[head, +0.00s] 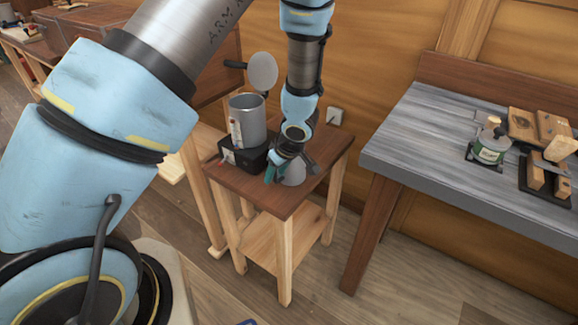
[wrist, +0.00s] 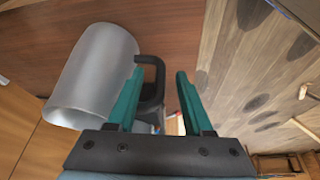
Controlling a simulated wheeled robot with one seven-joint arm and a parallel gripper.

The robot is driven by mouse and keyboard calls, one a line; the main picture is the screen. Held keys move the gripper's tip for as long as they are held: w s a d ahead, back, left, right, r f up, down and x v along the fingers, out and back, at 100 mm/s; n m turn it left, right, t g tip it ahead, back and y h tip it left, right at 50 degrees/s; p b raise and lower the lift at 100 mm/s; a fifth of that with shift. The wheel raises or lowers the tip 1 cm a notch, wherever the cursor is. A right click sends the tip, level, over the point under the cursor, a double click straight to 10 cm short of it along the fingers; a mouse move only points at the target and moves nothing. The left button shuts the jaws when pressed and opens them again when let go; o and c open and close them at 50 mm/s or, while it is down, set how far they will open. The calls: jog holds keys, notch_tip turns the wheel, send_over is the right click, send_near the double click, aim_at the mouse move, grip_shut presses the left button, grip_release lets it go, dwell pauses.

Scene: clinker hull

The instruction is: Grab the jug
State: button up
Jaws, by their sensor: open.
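The jug is a smooth grey metal vessel (wrist: 92,75) with a black handle (wrist: 152,78), at the upper left of the wrist view. In the head view, part of the jug (head: 294,175) shows on the small wooden table, mostly hidden behind my gripper (head: 278,170). My gripper also shows in the wrist view (wrist: 160,74), with its two teal fingers spread apart. The handle lies between the fingers, closer to the left one. The jug's body is outside the left finger. I cannot tell whether a finger touches the handle.
A grey metal pot (head: 247,120) with its round lid (head: 263,71) raised stands on a black base (head: 243,155) beside my gripper on the small table (head: 290,203). A grey-topped bench (head: 425,140) with a green-labelled jar (head: 490,148) and wooden blocks stands at right.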

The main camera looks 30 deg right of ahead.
grip_shut()
dwell(1.3)
